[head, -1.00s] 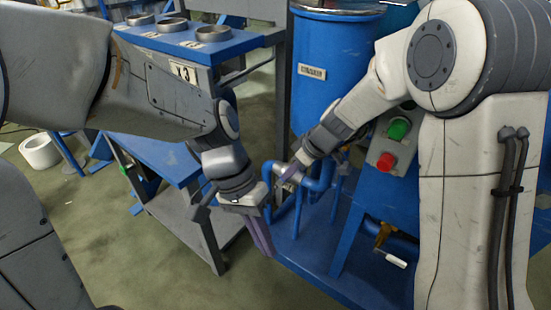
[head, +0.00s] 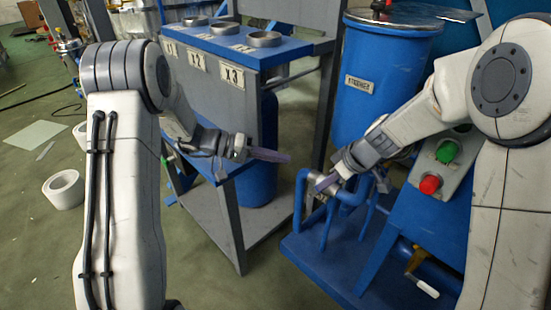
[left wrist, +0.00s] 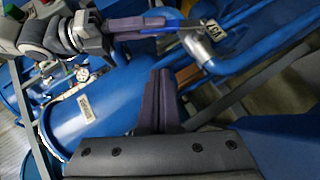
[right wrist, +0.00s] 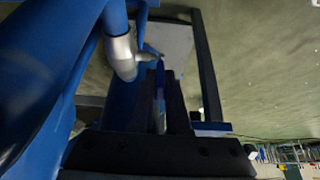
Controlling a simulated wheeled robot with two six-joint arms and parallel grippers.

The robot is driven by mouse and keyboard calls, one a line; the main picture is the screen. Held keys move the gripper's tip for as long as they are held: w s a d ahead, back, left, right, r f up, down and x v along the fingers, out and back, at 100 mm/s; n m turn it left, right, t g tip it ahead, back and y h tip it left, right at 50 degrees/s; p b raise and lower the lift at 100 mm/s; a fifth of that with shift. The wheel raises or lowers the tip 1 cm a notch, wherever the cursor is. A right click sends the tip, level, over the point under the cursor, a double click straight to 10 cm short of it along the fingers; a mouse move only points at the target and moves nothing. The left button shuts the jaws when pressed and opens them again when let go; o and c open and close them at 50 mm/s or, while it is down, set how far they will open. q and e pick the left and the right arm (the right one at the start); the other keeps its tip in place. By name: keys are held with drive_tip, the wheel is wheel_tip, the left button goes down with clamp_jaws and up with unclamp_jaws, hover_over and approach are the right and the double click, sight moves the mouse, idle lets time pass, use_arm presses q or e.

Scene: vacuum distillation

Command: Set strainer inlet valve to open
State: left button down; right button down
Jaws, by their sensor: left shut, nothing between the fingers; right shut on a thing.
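The strainer (head: 380,60) is the large blue vessel with a white label. A silver valve body sits in the blue pipework beside it, clearest in the left wrist view (left wrist: 198,50) and the right wrist view (right wrist: 121,52). My right gripper (head: 326,184) is at this valve, its purple fingers shut on a thin blue handle (right wrist: 160,85). The fingers hide most of the handle, so its exact angle cannot be told. My left gripper (head: 288,158) is shut and empty, left of the pipework and apart from it.
A blue-topped rack (head: 240,45) with metal rings stands behind my left gripper. A control box with a green button (head: 447,151) and a red button (head: 430,185) is right of the valve. A white-handled valve (head: 426,287) is low on the blue skid.

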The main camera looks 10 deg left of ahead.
drive_tip(key=shift+d, duration=0.15)
use_arm(q)
drive_tip(key=s+f+x, duration=0.1)
drive_tip(key=s+x, duration=0.1)
drive_tip(key=x, duration=0.7)
drive_tip(key=shift+s, duration=0.4)
drive_tip(key=shift+d, duration=0.1)
drive_tip(key=shift+s+d+f, duration=0.2)
drive_tip(key=shift+s+d, duration=0.3)
use_arm(e)
drive_tip(key=shift+a, duration=0.2)
drive_tip(key=c, duration=0.9)
unclamp_jaws()
drive_tip(key=shift+d, duration=0.1)
